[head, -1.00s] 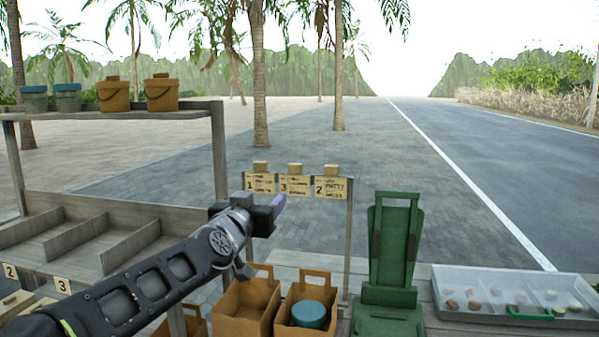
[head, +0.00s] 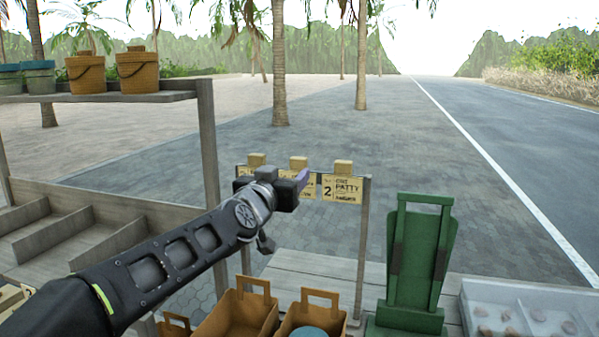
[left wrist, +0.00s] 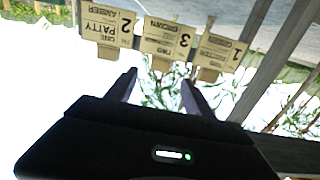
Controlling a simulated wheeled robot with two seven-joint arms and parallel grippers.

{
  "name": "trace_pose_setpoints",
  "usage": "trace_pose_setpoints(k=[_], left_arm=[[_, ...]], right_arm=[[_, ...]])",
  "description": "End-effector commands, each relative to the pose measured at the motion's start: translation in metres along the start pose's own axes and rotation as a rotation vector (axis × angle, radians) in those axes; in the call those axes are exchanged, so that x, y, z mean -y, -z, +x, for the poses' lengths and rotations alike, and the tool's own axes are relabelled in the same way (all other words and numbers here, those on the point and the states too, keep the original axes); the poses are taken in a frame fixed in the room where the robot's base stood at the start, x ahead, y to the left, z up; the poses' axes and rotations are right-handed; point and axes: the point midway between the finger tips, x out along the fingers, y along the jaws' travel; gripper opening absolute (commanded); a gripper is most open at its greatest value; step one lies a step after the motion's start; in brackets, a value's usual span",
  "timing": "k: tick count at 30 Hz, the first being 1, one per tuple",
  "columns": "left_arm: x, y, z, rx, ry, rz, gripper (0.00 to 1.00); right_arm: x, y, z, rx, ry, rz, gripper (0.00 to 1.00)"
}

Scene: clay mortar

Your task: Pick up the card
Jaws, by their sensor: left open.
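Three yellowish order cards hang in a row from a rail, each with a small wooden block above it. The card numbered 2 (head: 343,188) is at the right end and reads "PATTY". The card numbered 1 (left wrist: 218,52) is partly covered in the head view. My left gripper (head: 303,180) is level with the cards and in front of the middle one. In the left wrist view its two fingers (left wrist: 160,84) are apart with nothing between them, and the cards appear upside down.
A green stand (head: 416,255) is right of the rail, with a clear-lidded tray (head: 530,296) beyond it. Brown paper bags (head: 238,313) stand below my left arm. A wooden shelf (head: 110,98) with lidded buckets is at left.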

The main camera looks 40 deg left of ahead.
Motion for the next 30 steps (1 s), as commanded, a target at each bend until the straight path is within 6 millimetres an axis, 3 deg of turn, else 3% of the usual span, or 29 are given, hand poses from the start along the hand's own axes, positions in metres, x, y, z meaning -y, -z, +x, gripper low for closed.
trace_pose_setpoints(k=[9, 20, 30], left_arm=[[-0.001, -0.001, 0.026, 0.001, -0.001, 0.000, 0.61], [0.000, 0.000, 0.030, 0.001, 0.000, 0.000, 0.61], [0.000, 0.000, 0.075, 0.001, 0.000, 0.000, 0.61]], right_arm=[[0.000, 0.000, 0.000, -0.001, 0.000, 0.000, 0.92], [0.000, 0.001, 0.000, -0.001, 0.000, 0.000, 0.92], [0.000, 0.000, 0.001, -0.001, 0.000, -0.001, 0.92]])
